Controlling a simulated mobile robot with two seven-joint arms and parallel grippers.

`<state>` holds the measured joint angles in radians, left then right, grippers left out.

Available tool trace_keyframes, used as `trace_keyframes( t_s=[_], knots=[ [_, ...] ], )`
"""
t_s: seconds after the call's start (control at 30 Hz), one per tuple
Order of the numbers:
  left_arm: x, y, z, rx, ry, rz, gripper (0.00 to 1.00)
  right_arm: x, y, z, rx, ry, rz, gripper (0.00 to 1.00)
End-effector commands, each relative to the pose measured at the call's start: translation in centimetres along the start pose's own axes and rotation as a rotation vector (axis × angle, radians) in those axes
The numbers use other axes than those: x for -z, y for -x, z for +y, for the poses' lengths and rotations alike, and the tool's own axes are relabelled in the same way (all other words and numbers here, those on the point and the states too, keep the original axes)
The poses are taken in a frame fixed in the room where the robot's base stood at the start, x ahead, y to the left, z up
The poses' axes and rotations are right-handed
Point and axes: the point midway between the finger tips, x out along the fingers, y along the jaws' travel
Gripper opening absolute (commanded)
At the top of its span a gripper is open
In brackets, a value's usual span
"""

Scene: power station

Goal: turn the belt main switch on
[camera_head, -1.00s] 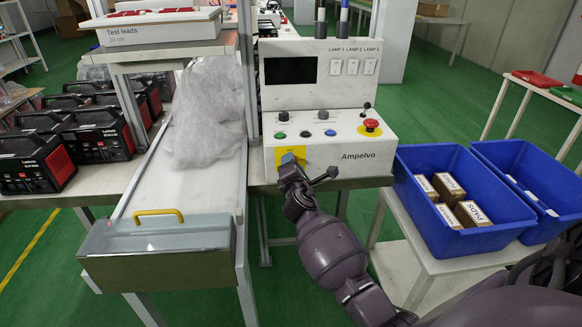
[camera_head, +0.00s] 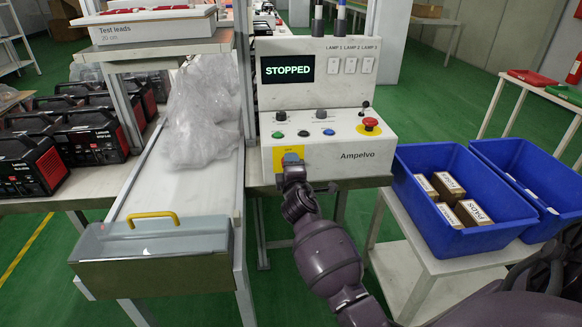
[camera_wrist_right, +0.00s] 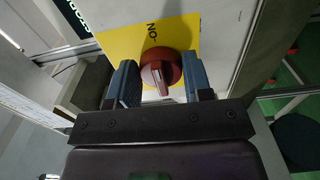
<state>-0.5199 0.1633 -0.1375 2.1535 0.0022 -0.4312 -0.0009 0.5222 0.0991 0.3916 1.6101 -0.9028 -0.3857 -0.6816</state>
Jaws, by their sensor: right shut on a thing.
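The belt main switch is a red rotary knob (camera_wrist_right: 158,70) on a yellow plate (camera_wrist_right: 125,42) with upside-down "ON" lettering, in the right wrist view. In the head view the yellow plate (camera_head: 279,153) sits low on the front of the white Ampelvo control box (camera_head: 362,156), and my gripper hides the knob. My right gripper (camera_head: 293,165) is at the plate. In the right wrist view its blue-grey fingers (camera_wrist_right: 161,80) stand on both sides of the knob, shut on it. The display (camera_head: 288,69) reads "STOPPED". My left gripper is not in view.
A red mushroom button (camera_head: 371,122) and several small buttons sit on top of the box. A conveyor (camera_head: 190,190) with a clear plastic bag (camera_head: 198,115) runs at left. Blue bins (camera_head: 440,205) stand on a table at right. Green floor is free in front.

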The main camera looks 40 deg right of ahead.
Motion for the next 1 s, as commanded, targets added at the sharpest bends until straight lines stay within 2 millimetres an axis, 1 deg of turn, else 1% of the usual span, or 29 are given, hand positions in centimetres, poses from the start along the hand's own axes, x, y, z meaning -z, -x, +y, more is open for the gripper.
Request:
trace_keyframes(
  t_s=[0.33, 0.37, 0.5, 0.83, 0.93, 1.0],
  knots=[
    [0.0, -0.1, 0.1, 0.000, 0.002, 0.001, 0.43, 0.1, 0.1, -0.2, 0.003, -0.005, 0.001, 0.22],
    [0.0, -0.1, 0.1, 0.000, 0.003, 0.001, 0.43, 0.1, 0.1, -0.2, 0.003, -0.005, 0.001, 0.47],
    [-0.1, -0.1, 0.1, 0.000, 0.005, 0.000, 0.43, 0.0, 0.0, -0.1, 0.002, -0.004, 0.001, 0.69],
    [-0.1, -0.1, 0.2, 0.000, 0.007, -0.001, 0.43, 0.0, 0.2, 0.0, 0.000, -0.003, 0.000, 0.69],
    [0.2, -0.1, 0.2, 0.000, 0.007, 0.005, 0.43, 0.1, 1.0, 0.1, 0.000, -0.004, 0.001, 0.69],
    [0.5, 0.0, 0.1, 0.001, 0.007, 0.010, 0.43, 0.0, 2.0, 0.1, 0.000, -0.005, 0.000, 0.69]
  ],
)
